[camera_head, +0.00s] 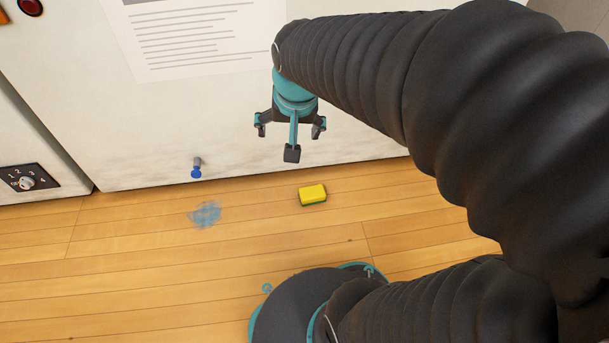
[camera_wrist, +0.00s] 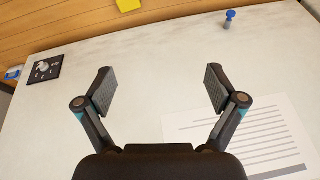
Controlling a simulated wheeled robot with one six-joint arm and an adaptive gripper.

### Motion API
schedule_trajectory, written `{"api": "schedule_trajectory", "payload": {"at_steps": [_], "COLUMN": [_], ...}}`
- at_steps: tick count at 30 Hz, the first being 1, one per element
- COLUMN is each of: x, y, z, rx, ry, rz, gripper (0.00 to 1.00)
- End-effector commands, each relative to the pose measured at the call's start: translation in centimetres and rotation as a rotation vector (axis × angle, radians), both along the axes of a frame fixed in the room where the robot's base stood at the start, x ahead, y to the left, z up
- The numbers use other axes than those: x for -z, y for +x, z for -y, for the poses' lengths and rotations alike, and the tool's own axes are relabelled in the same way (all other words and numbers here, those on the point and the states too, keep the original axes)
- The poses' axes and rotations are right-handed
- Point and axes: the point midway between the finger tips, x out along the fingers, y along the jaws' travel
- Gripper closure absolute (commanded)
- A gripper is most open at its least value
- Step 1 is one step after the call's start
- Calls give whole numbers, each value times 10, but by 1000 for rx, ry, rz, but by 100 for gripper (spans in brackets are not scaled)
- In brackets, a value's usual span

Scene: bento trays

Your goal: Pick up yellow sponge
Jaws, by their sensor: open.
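The yellow sponge (camera_head: 312,194), with a green underside, lies on the wooden floor close to the base of the white cabinet. In the wrist view, part of the sponge (camera_wrist: 128,5) shows at the top edge, cut off by the frame. My gripper (camera_head: 290,137) is in front of the cabinet face, above the sponge and slightly left of it in the head view. Its fingers stand wide apart in the wrist view (camera_wrist: 160,90), with nothing between them. The gripper and sponge are clearly apart.
The white cabinet front (camera_head: 240,125) rises behind the sponge. A blue-tipped spigot (camera_head: 196,170) sticks out of it on the left. A blue wet-looking patch (camera_head: 206,214) is on the floor left of the sponge. A numbered dial (camera_head: 27,181) is at far left. Floor around the sponge is clear.

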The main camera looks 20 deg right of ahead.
Motion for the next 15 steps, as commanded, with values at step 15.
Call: {"api": "schedule_trajectory", "payload": {"at_steps": [15], "x": [98], "y": [128], "z": [57], "rx": [528], "ry": [150], "rz": [-142], "gripper": [6]}}
